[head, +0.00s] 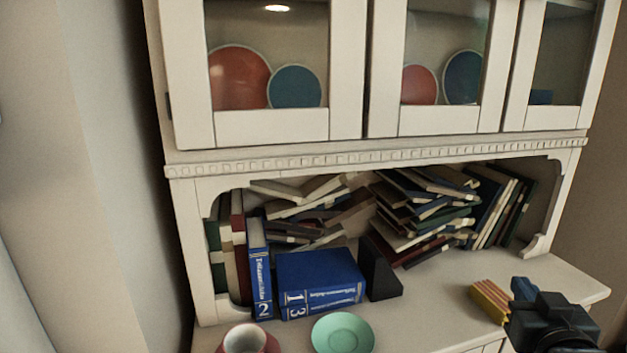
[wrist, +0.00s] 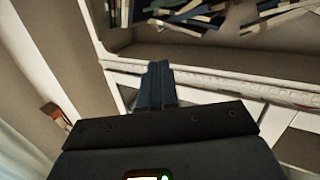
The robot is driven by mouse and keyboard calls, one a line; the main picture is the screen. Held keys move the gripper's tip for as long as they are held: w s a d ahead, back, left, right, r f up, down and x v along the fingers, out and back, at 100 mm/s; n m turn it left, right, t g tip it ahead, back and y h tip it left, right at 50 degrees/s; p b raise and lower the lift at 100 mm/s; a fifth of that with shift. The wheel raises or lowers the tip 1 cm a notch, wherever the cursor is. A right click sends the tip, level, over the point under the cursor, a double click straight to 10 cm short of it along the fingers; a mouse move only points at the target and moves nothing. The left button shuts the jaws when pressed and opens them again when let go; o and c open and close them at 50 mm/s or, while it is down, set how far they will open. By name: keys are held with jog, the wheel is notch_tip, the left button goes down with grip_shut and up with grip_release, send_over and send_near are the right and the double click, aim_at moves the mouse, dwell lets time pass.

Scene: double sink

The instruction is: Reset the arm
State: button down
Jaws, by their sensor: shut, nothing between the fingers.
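My gripper (head: 522,288) is at the lower right of the head view, by the front right part of the cabinet counter. Its blue-grey fingers are together and hold nothing. In the wrist view the closed fingers (wrist: 157,85) point up the picture toward the cabinet, with nothing between them. A yellow and orange striped item (head: 490,300) appears just left of the gripper in the head view; I cannot tell whether they touch.
A cream cabinet (head: 380,150) has plates behind glass doors. Its open shelf holds piled books (head: 425,215), blue volumes (head: 320,275) and a black bookend (head: 379,272). A green dish (head: 342,333) and a reddish bowl (head: 247,340) stand in front. The counter's middle is clear.

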jog(key=s+a+f+n+y, duration=0.1)
jog(key=s+a+f, duration=0.25)
jog(key=s, duration=0.35)
jog(key=s+a+f+y, duration=0.15)
jog(key=s+f, duration=0.25)
jog(key=s, duration=0.4)
jog(key=s+a+f+n, duration=0.1)
jog(key=s+a+f, duration=0.25)
jog(key=s, duration=0.35)
jog(key=s+a+r+g+y, duration=0.1)
jog(key=s+r, duration=0.1)
jog(key=s, duration=0.8)
jog(key=s+a+r, duration=0.2)
jog(key=s, duration=0.8)
jog(key=shift+s+a+g+y, duration=0.25)
jog(key=shift+g+y, duration=0.1)
jog(key=shift+g, duration=0.05)
